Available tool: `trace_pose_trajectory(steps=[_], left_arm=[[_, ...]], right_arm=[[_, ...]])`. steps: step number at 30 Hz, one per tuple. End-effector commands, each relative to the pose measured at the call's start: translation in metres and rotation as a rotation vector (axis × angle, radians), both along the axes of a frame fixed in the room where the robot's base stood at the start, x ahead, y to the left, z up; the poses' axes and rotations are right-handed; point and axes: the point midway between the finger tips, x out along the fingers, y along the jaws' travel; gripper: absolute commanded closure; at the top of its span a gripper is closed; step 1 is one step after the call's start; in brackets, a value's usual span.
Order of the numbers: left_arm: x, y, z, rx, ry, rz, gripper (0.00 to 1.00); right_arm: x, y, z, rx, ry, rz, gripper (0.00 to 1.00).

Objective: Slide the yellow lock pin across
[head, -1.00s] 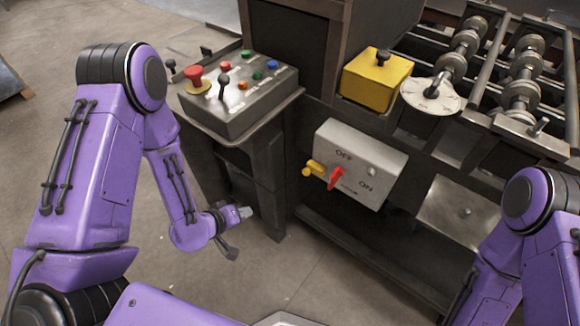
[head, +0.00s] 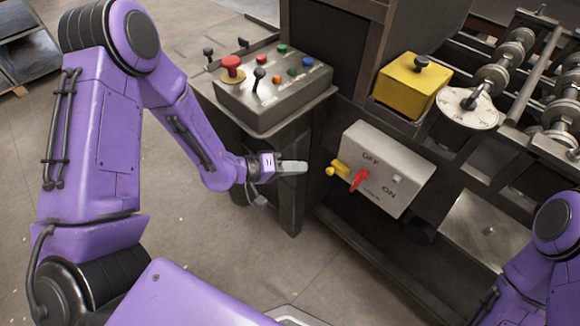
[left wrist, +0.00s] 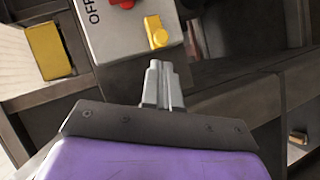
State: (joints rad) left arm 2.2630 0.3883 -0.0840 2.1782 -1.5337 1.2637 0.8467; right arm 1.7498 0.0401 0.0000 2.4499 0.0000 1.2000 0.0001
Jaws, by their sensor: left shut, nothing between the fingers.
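The yellow lock pin (head: 337,169) sticks out of the left side of the grey switch box (head: 408,153), beside the red switch handle (head: 359,181). The box face reads OFF and ON. My left gripper (head: 304,167) is shut and empty, a short way left of the pin and pointing toward it. In the left wrist view the lock pin (left wrist: 156,33) is just beyond the shut fingertips (left wrist: 158,66), and a gap shows between them. Only my right arm shows at the lower right; its gripper is out of view.
A control panel (head: 270,92) with a red mushroom button (head: 232,66) stands above and behind my left gripper. A yellow box (head: 412,84) and a round dial plate (head: 468,108) sit above the switch box. Open floor (head: 220,230) lies below my left forearm.

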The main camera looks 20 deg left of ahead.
Motion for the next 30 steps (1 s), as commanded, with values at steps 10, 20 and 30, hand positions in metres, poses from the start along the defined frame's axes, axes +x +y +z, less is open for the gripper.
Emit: trace_pose_trajectory(steps=[10,20,30], left_arm=[[0.032,-0.037,-0.017,0.001,0.001,-0.001,1.00],[0.035,-0.039,-0.017,0.000,0.000,0.000,1.00],[0.022,-0.072,-0.017,-0.001,0.002,-0.001,1.00]], right_arm=[[0.000,0.000,0.000,0.000,0.000,0.000,0.57],[0.000,0.000,0.000,0.000,0.000,0.000,0.57],[0.000,0.000,0.003,0.000,0.000,0.000,0.57]])
